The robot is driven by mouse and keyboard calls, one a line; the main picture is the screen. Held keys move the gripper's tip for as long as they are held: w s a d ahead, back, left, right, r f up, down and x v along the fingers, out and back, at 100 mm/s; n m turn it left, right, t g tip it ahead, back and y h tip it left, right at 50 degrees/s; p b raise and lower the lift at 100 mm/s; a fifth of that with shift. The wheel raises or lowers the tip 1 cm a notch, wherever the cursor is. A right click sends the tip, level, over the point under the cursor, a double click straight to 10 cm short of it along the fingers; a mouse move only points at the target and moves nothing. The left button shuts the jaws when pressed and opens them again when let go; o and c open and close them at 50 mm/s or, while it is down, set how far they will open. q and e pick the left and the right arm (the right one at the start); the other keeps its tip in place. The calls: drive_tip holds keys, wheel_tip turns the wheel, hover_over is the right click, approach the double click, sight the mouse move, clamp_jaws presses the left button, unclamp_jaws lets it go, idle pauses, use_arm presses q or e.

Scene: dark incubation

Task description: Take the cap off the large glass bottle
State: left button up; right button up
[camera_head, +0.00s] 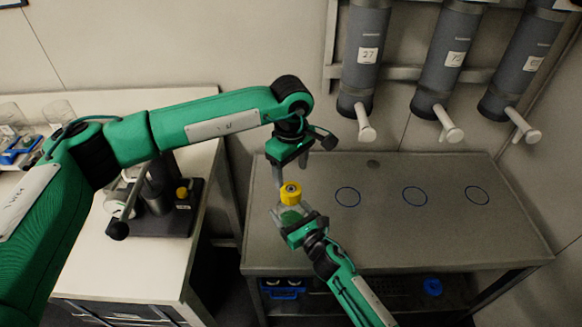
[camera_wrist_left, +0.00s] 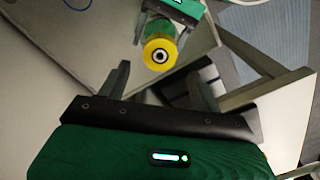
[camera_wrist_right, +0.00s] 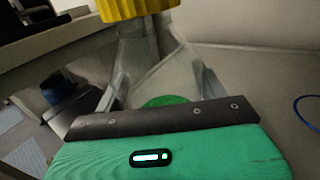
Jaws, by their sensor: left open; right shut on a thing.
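The large glass bottle (camera_wrist_right: 150,70) is clear, with something green low in it, and wears a yellow cap (camera_head: 291,193). My right gripper (camera_head: 292,214) is shut on the bottle's body and holds it below the cap. The cap fills the top of the right wrist view (camera_wrist_right: 138,8) and sits on the bottle's neck. My left gripper (camera_head: 294,172) is open and empty, above the cap. In the left wrist view the cap (camera_wrist_left: 160,54) lies ahead of the open fingers, seen from its top, apart from them.
A grey metal table (camera_head: 430,225) with several blue rings lies under the bottle and to its right, its top clear. Grey dispensers (camera_head: 362,60) hang on the wall above. A white bench (camera_head: 185,255) at left bears a dark device (camera_head: 160,205) and glassware.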

sight(291, 190)
use_arm(q)
drive_tip(key=shift+f, duration=3.95)
drive_tip(key=c, duration=1)
drive_tip(key=n, duration=0.6)
drive_tip(key=shift+r, duration=0.1)
drive_tip(key=shift+r, duration=1)
